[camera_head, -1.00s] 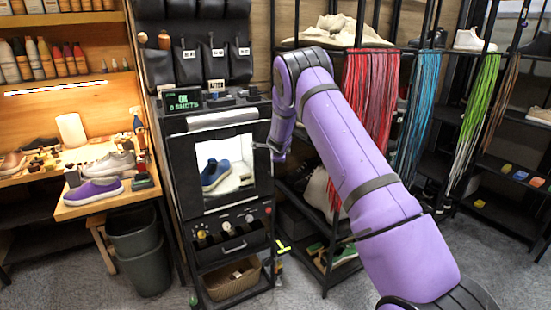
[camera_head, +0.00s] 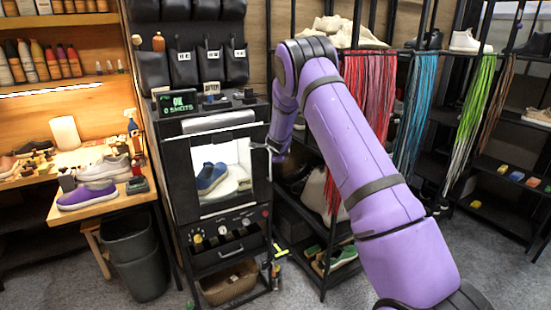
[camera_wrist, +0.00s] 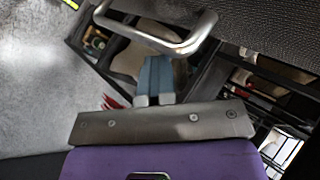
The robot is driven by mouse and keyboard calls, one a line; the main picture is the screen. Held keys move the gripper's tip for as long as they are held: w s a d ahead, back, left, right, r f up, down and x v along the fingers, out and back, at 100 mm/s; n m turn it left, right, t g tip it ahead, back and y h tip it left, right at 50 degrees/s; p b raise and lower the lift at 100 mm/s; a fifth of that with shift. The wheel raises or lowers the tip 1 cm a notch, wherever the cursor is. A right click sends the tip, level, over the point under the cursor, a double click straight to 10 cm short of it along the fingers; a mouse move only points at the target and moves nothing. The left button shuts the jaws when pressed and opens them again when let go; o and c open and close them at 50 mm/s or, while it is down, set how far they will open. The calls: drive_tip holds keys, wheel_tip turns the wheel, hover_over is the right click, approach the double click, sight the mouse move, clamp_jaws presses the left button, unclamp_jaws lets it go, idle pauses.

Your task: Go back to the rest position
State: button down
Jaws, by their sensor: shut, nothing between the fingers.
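My purple arm reaches to the right side of a black cabinet machine (camera_head: 180,215) in the head view. My gripper (camera_head: 268,150) is small there and close to the cabinet's right edge. In the wrist view my gripper (camera_wrist: 157,62) shows two blue-grey fingers pressed together, with nothing between them. A curved metal handle (camera_wrist: 196,38) lies just beyond the fingertips; I cannot tell whether they touch it. A blue shoe (camera_head: 211,177) with a pale sole sits in the cabinet's lit chamber.
A wooden bench (camera_head: 115,210) with shoes, including a purple one (camera_head: 86,196), stands left. Right of the cabinet are a shoe rack (camera_head: 322,280) and hanging laces (camera_head: 411,120). Open floor (camera_head: 450,260) lies at the lower right.

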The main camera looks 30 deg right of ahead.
drive_tip(key=v, duration=0.8)
drive_tip(key=shift+w+a+r, duration=0.15)
drive_tip(key=shift+w+a, duration=0.1)
drive_tip(key=shift+a, duration=0.15)
drive_tip(key=shift+r, duration=0.1)
drive_tip(key=s+a+r+m+h, duration=0.1)
drive_tip(key=s+r+m, duration=0.6)
drive_tip(key=r+m, duration=0.25)
drive_tip(key=s+r+m+h, duration=0.2)
drive_tip(key=s+r+m, duration=0.4)
drive_tip(key=r+m, duration=0.4)
drive_tip(key=s+a+r+m, duration=0.2)
drive_tip(key=s+r+m, duration=0.1)
drive_tip(key=s+m, duration=0.35)
drive_tip(key=s+a+r+m, duration=0.1)
drive_tip(key=s+r+m, duration=0.2)
drive_tip(key=s+m, duration=0.35)
drive_tip(key=s+a+f+m+g+y, duration=0.1)
drive_tip(key=s+a+m, duration=0.3)
drive_tip(key=s, duration=0.5)
drive_tip(key=s+a+m+g+y, duration=0.1)
drive_tip(key=s+a+m+y, duration=0.2)
drive_tip(key=s+a+m, duration=0.2)
drive_tip(key=s+a+f+m+g+y, duration=0.1)
drive_tip(key=s+a+m+y, duration=0.2)
drive_tip(key=s+m, duration=0.4)
drive_tip(key=s+a, duration=0.1)
drive_tip(key=s, duration=0.5)
drive_tip(key=shift+s+a+f, duration=0.3)
drive_tip(key=shift+f, duration=0.05)
